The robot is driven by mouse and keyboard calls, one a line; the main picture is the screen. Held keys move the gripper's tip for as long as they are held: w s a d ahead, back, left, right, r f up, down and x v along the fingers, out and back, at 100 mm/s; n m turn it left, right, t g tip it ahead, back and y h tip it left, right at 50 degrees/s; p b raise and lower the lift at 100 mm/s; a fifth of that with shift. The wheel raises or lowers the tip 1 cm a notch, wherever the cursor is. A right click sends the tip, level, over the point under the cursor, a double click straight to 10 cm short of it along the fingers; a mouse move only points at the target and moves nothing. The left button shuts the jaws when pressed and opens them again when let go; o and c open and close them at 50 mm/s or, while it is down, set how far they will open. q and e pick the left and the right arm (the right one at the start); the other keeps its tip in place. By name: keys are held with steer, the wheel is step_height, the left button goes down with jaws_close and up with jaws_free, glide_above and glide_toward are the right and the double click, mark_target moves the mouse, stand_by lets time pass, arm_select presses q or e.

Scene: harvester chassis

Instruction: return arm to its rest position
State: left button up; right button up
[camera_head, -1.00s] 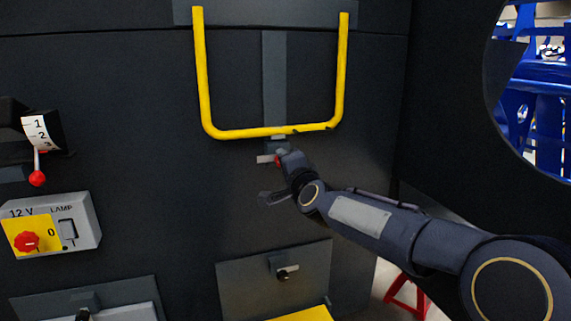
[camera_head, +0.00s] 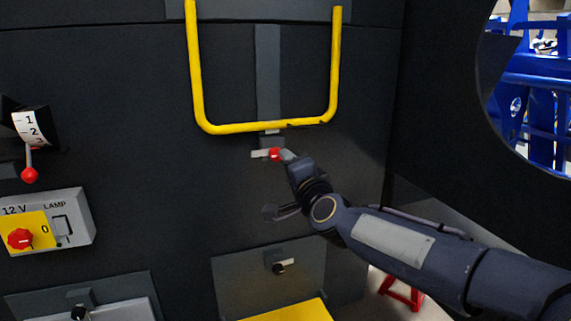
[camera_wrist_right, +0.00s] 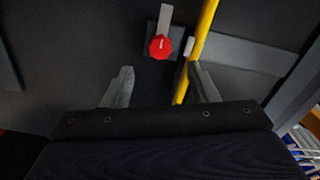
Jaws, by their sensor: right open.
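My right arm comes in from the right in the head view. Its gripper (camera_head: 281,184) is in front of the dark panel, just below a small red knob (camera_head: 275,154) with a pale lever. In the right wrist view the two fingers of my right gripper (camera_wrist_right: 160,88) stand wide apart with nothing between them. There the red knob (camera_wrist_right: 160,46) lies beyond the fingertips, apart from them. My left gripper is not in view.
A yellow U-shaped bar (camera_head: 265,126) hangs above the knob. A latch box (camera_head: 270,280) is below the gripper. At left are a red-tipped selector lever (camera_head: 30,175) and a 12 V lamp switch box (camera_head: 75,203). A dark wall (camera_head: 440,110) bounds the right side.

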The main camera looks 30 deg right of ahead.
steer(key=shift+s, duration=0.15)
stand_by(0.4)
steer(key=s+a+f+n+g+y+p, duration=0.2)
steer(key=s+a+f+n+g, duration=0.2)
steer(key=s, duration=0.5)
steer(key=s+a+f+n+g+y+p, duration=0.3)
steer(key=s+a+f+n, duration=0.3)
steer(key=s, duration=0.3)
steer(key=s+a+f+n+g+y+p, duration=0.2)
steer(key=s+a+f+n+g, duration=0.3)
steer(key=s, duration=0.4)
steer(key=shift+a+f+n+y+p, duration=0.35)
steer(key=shift+a+f+n+y, duration=0.05)
steer(key=shift+f, duration=0.35)
